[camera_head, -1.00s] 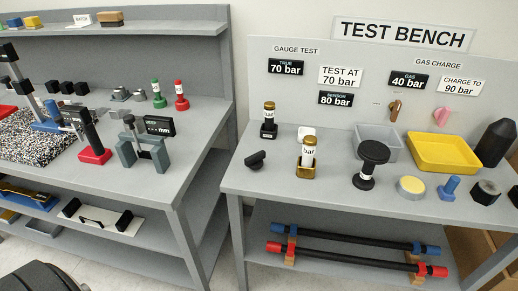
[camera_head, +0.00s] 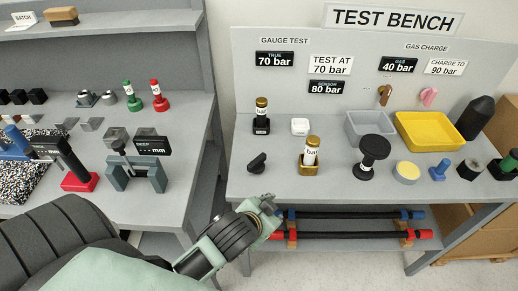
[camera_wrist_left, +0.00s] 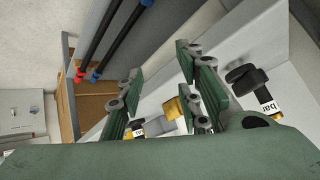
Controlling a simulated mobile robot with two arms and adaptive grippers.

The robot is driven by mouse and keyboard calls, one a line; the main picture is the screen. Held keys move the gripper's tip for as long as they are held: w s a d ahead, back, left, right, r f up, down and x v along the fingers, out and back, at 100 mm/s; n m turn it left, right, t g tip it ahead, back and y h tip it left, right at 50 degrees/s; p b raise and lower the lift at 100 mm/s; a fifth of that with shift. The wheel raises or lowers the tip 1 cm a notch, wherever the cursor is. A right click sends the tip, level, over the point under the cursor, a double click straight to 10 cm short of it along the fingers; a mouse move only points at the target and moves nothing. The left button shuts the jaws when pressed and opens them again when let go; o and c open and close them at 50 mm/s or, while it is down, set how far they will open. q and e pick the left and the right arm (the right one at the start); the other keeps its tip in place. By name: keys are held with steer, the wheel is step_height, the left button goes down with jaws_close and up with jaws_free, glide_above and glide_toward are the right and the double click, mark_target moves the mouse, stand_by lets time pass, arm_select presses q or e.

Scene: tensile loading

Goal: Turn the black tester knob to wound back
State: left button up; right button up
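The black tester knob (camera_head: 257,162) is a small dark winged knob near the front left of the test bench in the head view. Behind it stands the black tester (camera_head: 261,118), with a black base and a gauge labelled "bar". My left gripper (camera_head: 269,203) is in front of the bench edge, below the knob in the picture and apart from it. In the left wrist view its fingers (camera_wrist_left: 163,75) are spread, with nothing between them. The black knob (camera_wrist_left: 244,77) shows there to the right of the fingers. My right gripper is not in view.
A gold tester (camera_head: 310,158) stands right of the knob, and a black round-topped device (camera_head: 373,156) farther right. A white block (camera_head: 300,127), grey tray (camera_head: 369,129) and yellow tray (camera_head: 428,131) sit behind. Black rods with blue and red ends (camera_head: 345,215) lie on the lower shelf.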

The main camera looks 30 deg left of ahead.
arm_select(q)
steer(key=w+d+r+m+t+h, duration=0.2)
steer(key=w+d+r+m+t, duration=0.15)
steer(key=w+r, duration=0.45)
steer(key=w+d+r+m+t+h, duration=0.25)
steer(key=w+r+t, duration=0.3)
steer(key=r, duration=0.45)
steer(key=s+d+r+m+g+h, duration=0.1)
steer(key=d+r+m+g+h, duration=0.35)
steer(key=d+m+h, duration=0.45)
steer(key=s+d+r+m+g+h, duration=0.1)
steer(key=d+r+m+g+h, duration=0.2)
steer(key=d+r+m+h, duration=0.55)
steer(key=m+g+y, duration=1)
steer(key=m+y, duration=0.1)
steer(key=y, duration=1)
glide_above(256, 160)
step_height(256, 160, down, 19)
steer(key=shift+d+p, duration=0.1)
steer(key=shift+p, duration=0.25)
steer(key=shift+s+a+f, duration=0.1)
steer(key=shift+a+f, duration=0.05)
steer(key=shift+a, duration=0.1)
step_height(256, 160, down, 6)
steer(key=shift+d+f+p, duration=0.1)
steer(key=shift+p, duration=1)
steer(key=shift+f, duration=0.6)
